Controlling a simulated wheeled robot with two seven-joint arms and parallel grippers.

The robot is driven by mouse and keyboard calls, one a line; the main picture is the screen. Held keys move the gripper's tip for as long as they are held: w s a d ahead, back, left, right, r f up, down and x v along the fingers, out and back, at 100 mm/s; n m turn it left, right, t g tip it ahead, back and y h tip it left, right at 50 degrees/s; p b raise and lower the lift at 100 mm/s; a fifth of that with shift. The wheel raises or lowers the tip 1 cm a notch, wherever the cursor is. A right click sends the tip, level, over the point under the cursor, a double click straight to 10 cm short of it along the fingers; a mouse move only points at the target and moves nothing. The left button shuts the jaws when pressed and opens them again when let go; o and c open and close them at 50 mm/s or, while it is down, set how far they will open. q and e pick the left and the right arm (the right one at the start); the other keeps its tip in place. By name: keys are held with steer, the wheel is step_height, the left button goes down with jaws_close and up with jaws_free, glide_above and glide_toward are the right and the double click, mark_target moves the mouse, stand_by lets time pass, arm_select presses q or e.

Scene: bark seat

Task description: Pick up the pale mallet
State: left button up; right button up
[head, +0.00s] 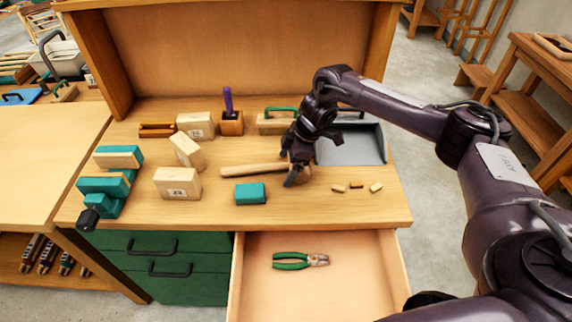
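The pale mallet (250,171) lies on the wooden bench top, its handle pointing left. Its head is at the right end, mostly hidden by my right gripper. My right gripper (288,168) reaches down from the right over the head end, with its dark fingers apart on either side of the mallet. Whether the fingers press on it cannot be made out. My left gripper is not in view.
A teal block (250,194) lies just in front of the handle. Wooden blocks (177,183) and a teal vise (108,180) stand left. A grey dustpan (355,143) lies behind right. The open drawer (315,285) below holds green-handled pliers (300,260). Small wood pieces (356,185) lie right.

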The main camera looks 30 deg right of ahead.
steer(key=c, duration=0.5)
steer(key=shift+r, duration=0.1)
steer(key=shift+c, duration=0.3)
steer(key=shift+w+r, duration=0.1)
